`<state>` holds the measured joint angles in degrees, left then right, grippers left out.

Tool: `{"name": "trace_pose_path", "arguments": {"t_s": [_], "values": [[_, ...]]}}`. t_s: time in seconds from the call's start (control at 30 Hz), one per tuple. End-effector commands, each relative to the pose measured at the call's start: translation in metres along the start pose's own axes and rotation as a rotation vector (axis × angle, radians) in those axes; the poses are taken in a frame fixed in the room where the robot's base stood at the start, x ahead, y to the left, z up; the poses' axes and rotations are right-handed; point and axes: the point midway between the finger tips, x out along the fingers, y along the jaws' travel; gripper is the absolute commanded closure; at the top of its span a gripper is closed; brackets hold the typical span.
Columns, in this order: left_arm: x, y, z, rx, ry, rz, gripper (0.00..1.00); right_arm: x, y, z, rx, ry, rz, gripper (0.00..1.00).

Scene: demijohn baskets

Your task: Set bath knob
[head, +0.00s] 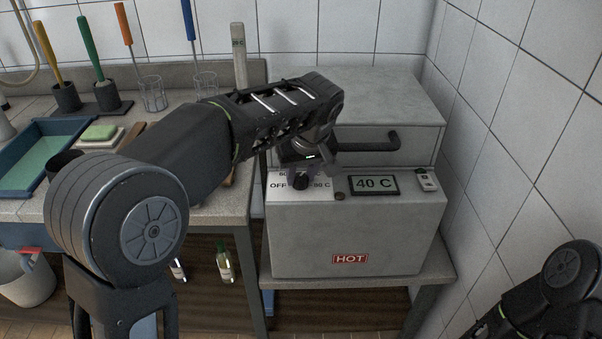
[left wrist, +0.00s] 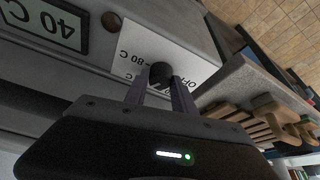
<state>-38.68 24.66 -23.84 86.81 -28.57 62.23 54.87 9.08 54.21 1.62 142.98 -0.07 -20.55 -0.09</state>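The bath (head: 355,237) is a grey box with a red HOT label. Its dark round knob (head: 300,181) sits on the white dial plate (head: 283,194), marked OFF and 80 C. The display (head: 374,185) reads 40 C. My left gripper (head: 302,172) reaches down to the knob. In the left wrist view the knob (left wrist: 160,73) is between the two fingertips (left wrist: 160,84), which appear to touch its sides. The gripper hides part of the dial in the head view, and the pointer is not clear. My right arm shows at the lower right, its gripper outside the picture.
A lid handle (head: 370,143) sticks out behind the panel, close to my left wrist. A small switch (head: 427,180) is at the panel's right. The tiled wall (head: 520,110) stands right of the bath. Brushes, a blue tray (head: 40,150) and glass beakers stand on the left bench.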

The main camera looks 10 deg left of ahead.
Motion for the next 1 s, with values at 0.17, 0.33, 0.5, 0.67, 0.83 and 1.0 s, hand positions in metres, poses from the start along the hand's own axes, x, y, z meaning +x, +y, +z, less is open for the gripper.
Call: {"name": "trace_pose_path", "arguments": {"t_s": [0.17,0.33,0.5,0.67,0.83,1.0], "values": [[-0.0002,0.0001,0.0,0.0,0.0,0.0,0.85,0.0,0.0,0.0,0.0,0.0,0.0,0.64],[-0.0003,0.0001,0.0,0.0,0.0,0.0,0.99,0.0,0.0,0.0,0.0,0.0,0.0,0.64],[-0.0004,0.0001,0.0,0.0,0.0,0.0,1.0,0.0,0.0,0.0,0.0,0.0,0.0,0.64],[-0.0005,0.0,0.0,0.007,0.0,0.004,1.0,0.0001,0.0001,0.0,0.0,0.0,0.0,0.64],[-0.0002,-0.0004,0.0,0.039,0.0,0.017,1.0,0.0008,0.0003,0.0,0.0,0.0,0.0,0.64],[-0.0003,-0.0013,-0.0002,0.108,0.0,0.047,1.0,0.0018,0.0007,0.0,0.0,0.0,0.0,0.64]]}}
